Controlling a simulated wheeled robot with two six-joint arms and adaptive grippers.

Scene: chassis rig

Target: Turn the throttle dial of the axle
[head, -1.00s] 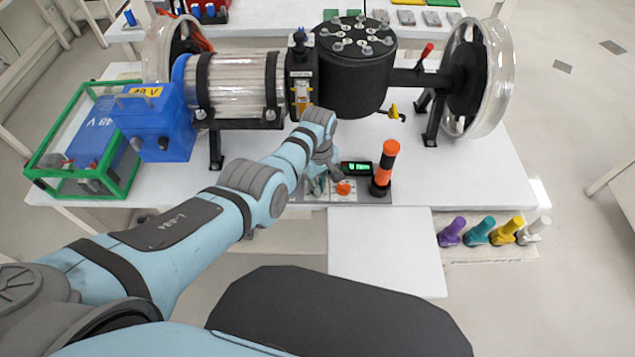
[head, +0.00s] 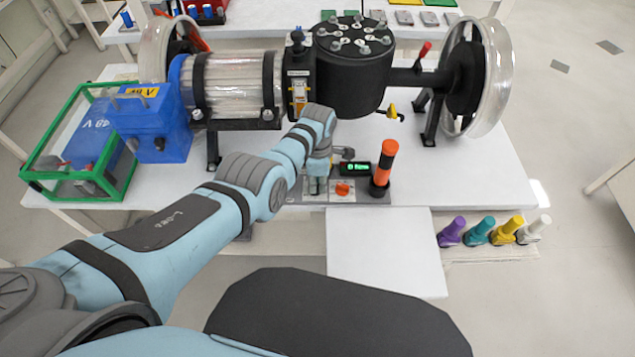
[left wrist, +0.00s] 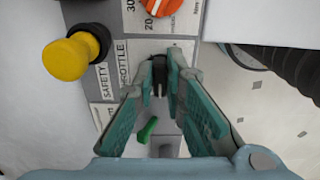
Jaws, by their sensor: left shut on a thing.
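The throttle dial (left wrist: 159,76) is a small dark knob beside the printed word THROTTLE in the left wrist view. My left gripper (left wrist: 160,84) has its two teal fingers around it, shut on it from both sides. In the head view my left gripper (head: 317,187) points down at the left part of the control panel (head: 365,198). There the dial is hidden behind my gripper and wrist. The axle (head: 408,78) stands behind the panel, with a black drum and a large wheel at each end.
An orange dial (head: 343,189), a lit green display (head: 356,168) and an upright orange-and-black cylinder (head: 385,165) stand close to my left gripper. A yellow safety button (left wrist: 67,58) is near the fingers. A blue box (head: 152,122) is at the left. The white front shelf (head: 385,250) is clear.

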